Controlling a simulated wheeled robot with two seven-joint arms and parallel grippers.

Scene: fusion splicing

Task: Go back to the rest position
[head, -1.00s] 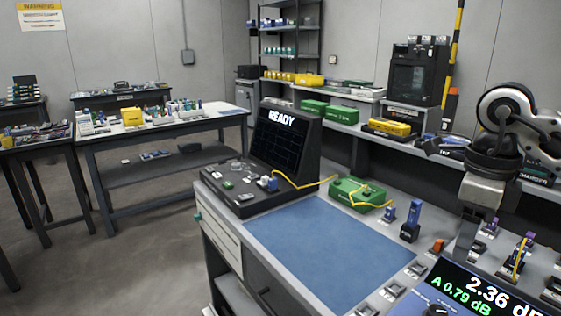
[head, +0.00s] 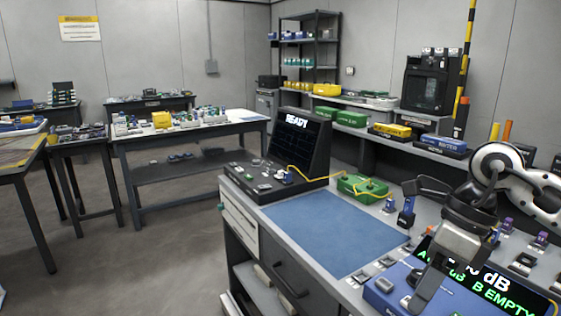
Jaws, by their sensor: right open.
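My right gripper (head: 428,268) hangs from the arm at the right of the head view, in front of the blue power meter (head: 395,290), and hides part of its screen. It is open, and I see nothing held in it. The meter's screen (head: 500,300) shows "dB" and "B EMPTY". The black splicer (head: 298,138) with "READY" on its screen stands at the back of the bench. A yellow fibre (head: 312,177) runs from it to a green box (head: 361,187). My left gripper is out of view.
A blue mat (head: 335,232) lies clear on the bench. Small holders (head: 372,268) line its right side. A dark blue tool (head: 407,212) stands upright near the gripper. Side tables (head: 125,140) with small parts stand at the left, with open floor (head: 150,255) between.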

